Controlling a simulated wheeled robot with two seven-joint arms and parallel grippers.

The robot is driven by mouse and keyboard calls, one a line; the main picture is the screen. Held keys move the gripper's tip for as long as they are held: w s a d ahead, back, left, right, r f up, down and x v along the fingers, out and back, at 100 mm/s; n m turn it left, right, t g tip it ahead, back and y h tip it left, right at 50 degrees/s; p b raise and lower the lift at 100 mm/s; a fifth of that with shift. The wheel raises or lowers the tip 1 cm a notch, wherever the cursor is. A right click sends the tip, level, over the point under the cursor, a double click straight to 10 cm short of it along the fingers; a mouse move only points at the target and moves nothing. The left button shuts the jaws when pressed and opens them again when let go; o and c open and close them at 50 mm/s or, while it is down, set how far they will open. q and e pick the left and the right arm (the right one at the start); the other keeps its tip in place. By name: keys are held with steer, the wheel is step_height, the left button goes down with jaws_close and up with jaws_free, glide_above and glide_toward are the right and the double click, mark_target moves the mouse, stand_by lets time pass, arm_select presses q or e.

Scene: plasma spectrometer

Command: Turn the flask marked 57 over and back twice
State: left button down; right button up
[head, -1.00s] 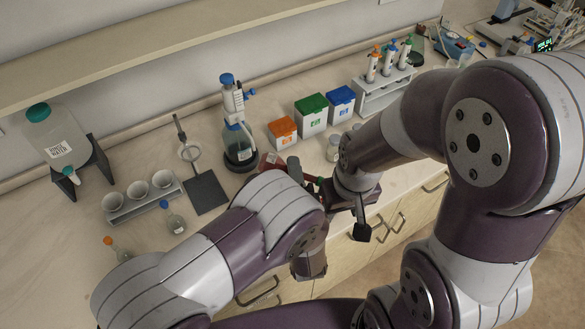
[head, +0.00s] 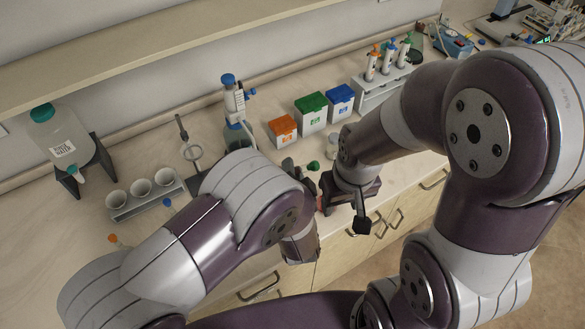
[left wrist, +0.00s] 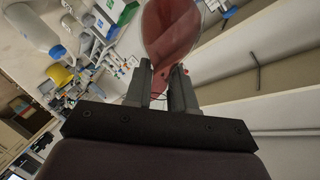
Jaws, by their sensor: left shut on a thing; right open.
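My left gripper (left wrist: 161,70) is shut on the narrow end of a flask (left wrist: 172,28) with dark red contents, seen in the left wrist view. Its round body extends beyond the fingertips and is cut by the top edge. No mark 57 is readable, and I cannot tell how far it is tilted. In the head view the left forearm hides most of the flask and left gripper, near the bench's front edge. My right gripper (head: 350,205) is open, to the right of the left one; its fingers are partly hidden.
A bottle-top dispenser (head: 233,100), an orange-lidded box (head: 283,127), green-lidded box (head: 312,105) and blue-lidded box (head: 341,98) stand behind the grippers. A pipette rack (head: 385,85) is at back right. White cups in a rack (head: 145,203) and a water bottle (head: 62,140) are left.

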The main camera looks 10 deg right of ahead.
arm_select(q)
steer(key=shift+n+g+h, duration=0.3)
steer(key=shift+n, duration=0.4)
steer(key=shift+d+f+n+g+h+b, duration=0.1)
steer(key=shift+n+g+h+b, duration=0.35)
steer(key=shift+n, duration=0.55)
steer(key=n+h+b, duration=0.1)
steer(key=n+g+h+b, duration=0.1)
steer(key=n+b, duration=0.1)
steer(key=shift+f+b, duration=0.25)
steer(key=shift+b, duration=0.05)
steer(key=shift+r+n, duration=0.2)
steer(key=shift+n, duration=0.1)
steer(key=shift+r, duration=0.15)
steer(key=shift+g, duration=0.25)
